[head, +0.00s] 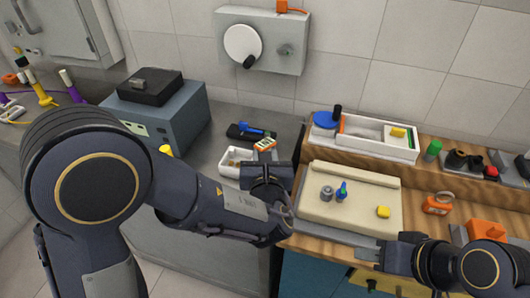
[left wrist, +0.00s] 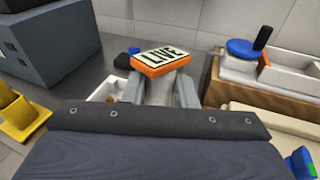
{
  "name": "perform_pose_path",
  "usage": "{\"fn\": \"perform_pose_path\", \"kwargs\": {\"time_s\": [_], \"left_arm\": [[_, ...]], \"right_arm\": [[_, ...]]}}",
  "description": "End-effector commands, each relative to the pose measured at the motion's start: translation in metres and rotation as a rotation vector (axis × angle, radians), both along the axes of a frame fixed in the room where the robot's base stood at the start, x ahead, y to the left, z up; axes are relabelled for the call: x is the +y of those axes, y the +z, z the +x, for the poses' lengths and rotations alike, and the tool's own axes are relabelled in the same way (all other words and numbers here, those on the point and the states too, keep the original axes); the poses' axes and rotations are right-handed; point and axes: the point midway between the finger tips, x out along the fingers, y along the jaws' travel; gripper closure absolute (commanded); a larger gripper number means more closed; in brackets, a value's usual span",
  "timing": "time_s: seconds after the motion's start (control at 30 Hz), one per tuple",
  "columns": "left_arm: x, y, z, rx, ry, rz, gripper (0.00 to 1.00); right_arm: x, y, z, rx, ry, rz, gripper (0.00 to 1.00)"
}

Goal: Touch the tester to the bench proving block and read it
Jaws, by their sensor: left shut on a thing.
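The tester (head: 265,144) is an orange-edged slab with a pale display. In the left wrist view the tester (left wrist: 161,60) shows the word LIVE in dark letters. My left gripper (head: 264,160) is shut on it; its two grey fingers (left wrist: 160,90) show on either side below the display. A black block with a blue piece on it (head: 250,131) lies just behind the tester on the grey bench. I cannot tell whether this is the proving block, or whether the tester touches it. My right gripper (head: 372,268) is at the lower right, away from the tester; its jaw opening is unclear.
A white tray (head: 228,168) sits left of my left gripper. A blue-grey machine (head: 165,120) stands behind my left arm. On the right, a beige panel (head: 360,205) carries small parts on a wooden counter, with a white tray (head: 350,140) behind.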

Motion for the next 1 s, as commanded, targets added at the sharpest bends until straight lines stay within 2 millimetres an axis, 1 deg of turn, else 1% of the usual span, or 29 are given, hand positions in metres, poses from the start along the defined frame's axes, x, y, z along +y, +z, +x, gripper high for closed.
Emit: {"fn": "perform_pose_path", "kwargs": {"time_s": [0.27, 0.37, 1.0], "left_arm": [[0.0, 0.001, 0.0, 0.0, 0.0, 0.0, 1.0], [0.0, 0.004, 0.0, -0.001, 0.0, 0.0, 1.0], [0.0, 0.055, 0.0, -0.001, -0.001, -0.001, 1.0]], "right_arm": [[0.0, 0.0, 0.0, 0.0, 0.0, 0.0, 0.64], [0.0, 0.003, 0.0, 0.0, 0.0, 0.0, 0.64], [0.0, 0.036, 0.0, 0.0, 0.0, 0.0, 0.64]]}}
